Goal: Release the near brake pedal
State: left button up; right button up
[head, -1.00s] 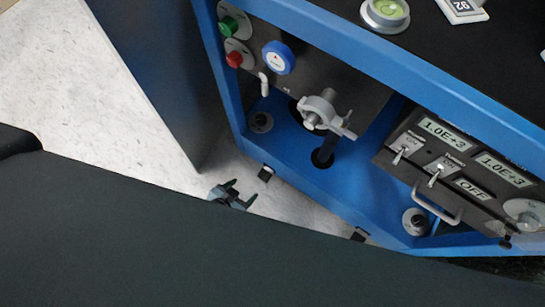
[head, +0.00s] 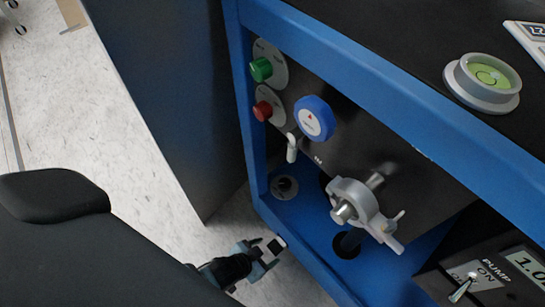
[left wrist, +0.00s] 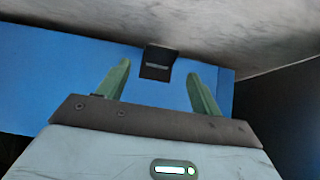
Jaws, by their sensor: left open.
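The near brake pedal (head: 278,246) is a small black tab sticking out at the foot of the blue cart frame, low over the floor. My left gripper (head: 264,254) is open beside it, with its fingertips close to the pedal. In the left wrist view the pedal (left wrist: 158,66) shows as a dark block with a light stripe, between and just beyond the two green fingers of the open gripper (left wrist: 159,70). I cannot tell whether a finger touches it. My right gripper is not in view.
The blue cart frame (head: 262,140) rises above the pedal. Its panel carries a green button (head: 261,69), a red button (head: 262,110) and a blue round gauge (head: 314,118). A grey clamp (head: 352,203) sits lower. A dark cabinet side (head: 175,90) stands left; pale floor (head: 80,100) is open beyond.

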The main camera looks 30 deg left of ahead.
aim_at(276, 246)
pick_arm(q)
jog(key=shift+b+x, duration=1.05)
jog(key=shift+x, duration=0.95)
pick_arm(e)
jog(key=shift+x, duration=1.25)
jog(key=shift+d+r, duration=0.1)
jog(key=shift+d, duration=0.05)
